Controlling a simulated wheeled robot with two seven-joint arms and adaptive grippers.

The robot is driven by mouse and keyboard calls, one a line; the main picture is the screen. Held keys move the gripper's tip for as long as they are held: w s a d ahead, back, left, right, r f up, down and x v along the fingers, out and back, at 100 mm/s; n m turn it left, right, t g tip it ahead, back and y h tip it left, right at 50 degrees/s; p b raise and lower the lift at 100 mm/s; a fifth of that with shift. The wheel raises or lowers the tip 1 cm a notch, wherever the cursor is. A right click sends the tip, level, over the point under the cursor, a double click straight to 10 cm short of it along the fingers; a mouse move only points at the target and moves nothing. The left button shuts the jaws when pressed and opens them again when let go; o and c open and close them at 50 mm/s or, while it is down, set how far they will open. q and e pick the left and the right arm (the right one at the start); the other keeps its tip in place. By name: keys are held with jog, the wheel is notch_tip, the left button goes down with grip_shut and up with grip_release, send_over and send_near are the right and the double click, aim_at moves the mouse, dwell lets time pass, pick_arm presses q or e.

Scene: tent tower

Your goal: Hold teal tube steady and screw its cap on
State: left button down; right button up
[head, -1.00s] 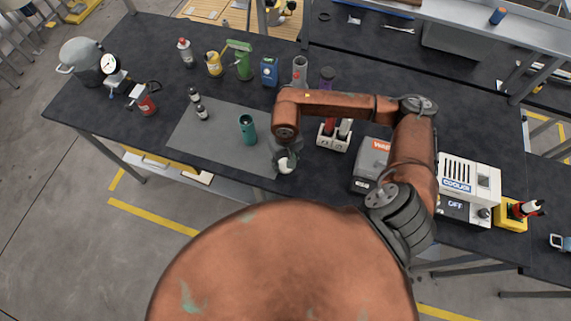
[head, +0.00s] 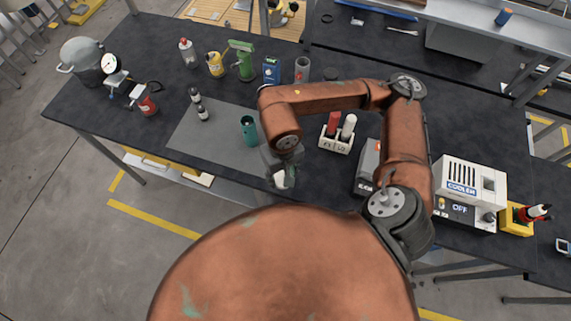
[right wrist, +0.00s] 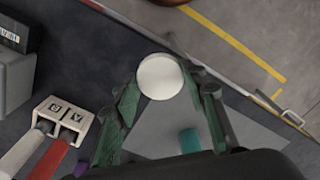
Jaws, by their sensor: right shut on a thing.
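The teal tube (head: 249,130) stands upright on the grey mat (head: 200,135) in the head view; its upper end looks open. It also shows at the lower edge of the right wrist view (right wrist: 190,140). My right gripper (head: 281,177) is near the front edge of the bench, to the right of and nearer than the tube. It is shut on a round white cap (right wrist: 160,76), which sits between its green fingertips in the right wrist view. The cap is apart from the tube. My left gripper is not in view.
A white rack (head: 336,143) with a red and a white tube stands right of the right gripper. A cooler box (head: 470,182) is at the right. A pressure pot (head: 80,60) is at far left.

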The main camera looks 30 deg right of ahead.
jog(key=s+a+r, duration=0.1)
jog(key=s, duration=0.1)
jog(key=s+a+r, duration=0.1)
jog(key=a, duration=0.1)
jog(key=shift+s+a+r, duration=0.1)
jog(key=shift+s+r, duration=0.05)
jog(key=shift+s, duration=0.25)
jog(key=shift+w, duration=0.1)
jog(key=w+d+f, duration=0.1)
jog(key=w+d, duration=0.2)
jog(key=w, duration=0.4)
jog(key=w+d+f, duration=0.2)
jog(key=w+d, duration=0.1)
jog(key=w, duration=0.4)
jog(key=shift+f+n, duration=0.25)
jog(key=shift+n, duration=0.15)
jog(key=shift+w+d, duration=0.1)
